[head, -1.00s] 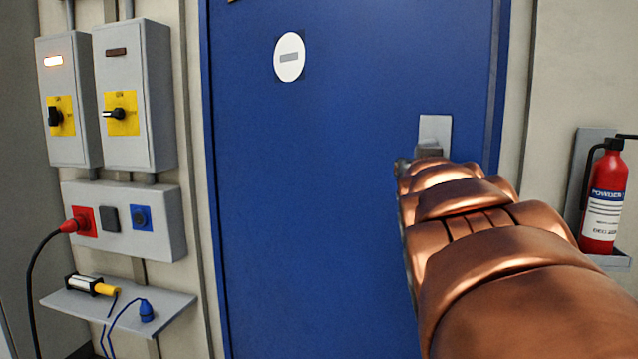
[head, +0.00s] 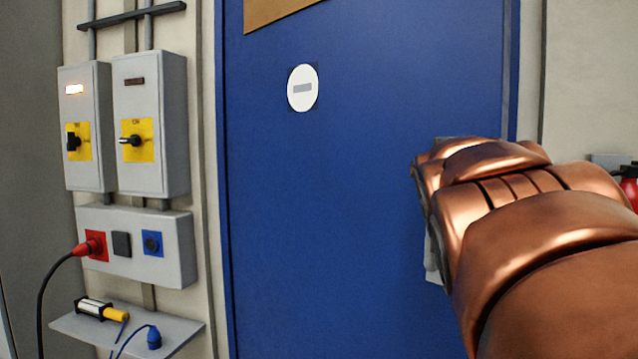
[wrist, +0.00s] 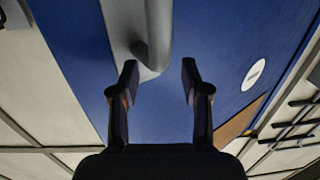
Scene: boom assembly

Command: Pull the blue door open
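The blue door (head: 350,200) fills the middle of the head view and looks shut in its frame. It also shows in the wrist view (wrist: 80,50). Its grey handle (wrist: 158,30) shows at the top of the wrist view, with its end close to the gap between my fingertips. In the head view the handle is hidden behind my copper arm, and only a sliver of its plate (head: 433,262) shows. My gripper (wrist: 159,70) is open, with its fingers apart and nothing visibly held. I cannot tell whether a finger touches the handle.
Grey switch boxes (head: 150,165) and a socket box (head: 135,270) with a red plug are on the wall left of the door. Below is a small shelf (head: 180,338). A red extinguisher (head: 630,185) is at the right edge, partly hidden by my arm.

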